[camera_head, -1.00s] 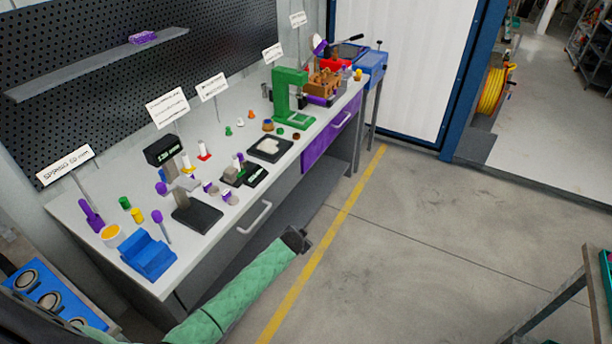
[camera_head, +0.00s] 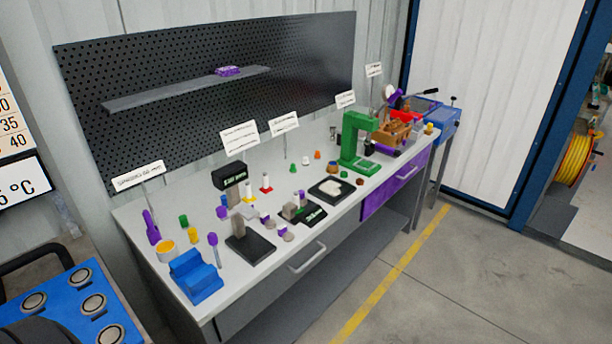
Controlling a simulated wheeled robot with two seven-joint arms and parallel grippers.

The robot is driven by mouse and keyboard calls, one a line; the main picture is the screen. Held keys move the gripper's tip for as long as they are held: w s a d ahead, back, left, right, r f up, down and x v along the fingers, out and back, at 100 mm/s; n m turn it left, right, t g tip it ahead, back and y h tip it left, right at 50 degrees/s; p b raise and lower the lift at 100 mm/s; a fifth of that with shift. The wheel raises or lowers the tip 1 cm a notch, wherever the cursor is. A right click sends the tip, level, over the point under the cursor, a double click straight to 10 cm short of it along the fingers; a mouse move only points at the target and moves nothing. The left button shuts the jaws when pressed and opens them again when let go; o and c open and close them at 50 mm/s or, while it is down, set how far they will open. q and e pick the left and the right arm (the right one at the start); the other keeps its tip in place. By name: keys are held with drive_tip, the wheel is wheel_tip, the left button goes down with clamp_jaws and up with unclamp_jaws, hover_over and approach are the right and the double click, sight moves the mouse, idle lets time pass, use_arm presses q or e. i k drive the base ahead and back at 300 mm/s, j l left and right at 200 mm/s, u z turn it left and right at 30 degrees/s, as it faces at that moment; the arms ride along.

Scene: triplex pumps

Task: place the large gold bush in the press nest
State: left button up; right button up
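The green press (camera_head: 357,138) stands towards the right part of the grey workbench. Its green base (camera_head: 364,167) carries a lighter patch under the head; I cannot make out the nest in detail. A small gold-brown round part (camera_head: 333,167) stands just left of the press and may be the large gold bush, but it is too small to be sure. A darker brown round part (camera_head: 359,181) lies in front of the press base. Neither of my grippers is in view.
A black tray with a white piece (camera_head: 333,189), a black stand (camera_head: 244,235), a blue V-shaped block (camera_head: 195,277) and several small coloured parts crowd the bench (camera_head: 262,271). A blue fixture (camera_head: 77,308) is at lower left. The floor in front is clear.

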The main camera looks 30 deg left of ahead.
sight(365, 166)
drive_tip(key=i+l+u, duration=0.2)
drive_tip(key=u, duration=0.15)
drive_tip(key=i+l+u, duration=0.35)
drive_tip(key=l+u, duration=0.3)
drive_tip(key=i+j, duration=0.05)
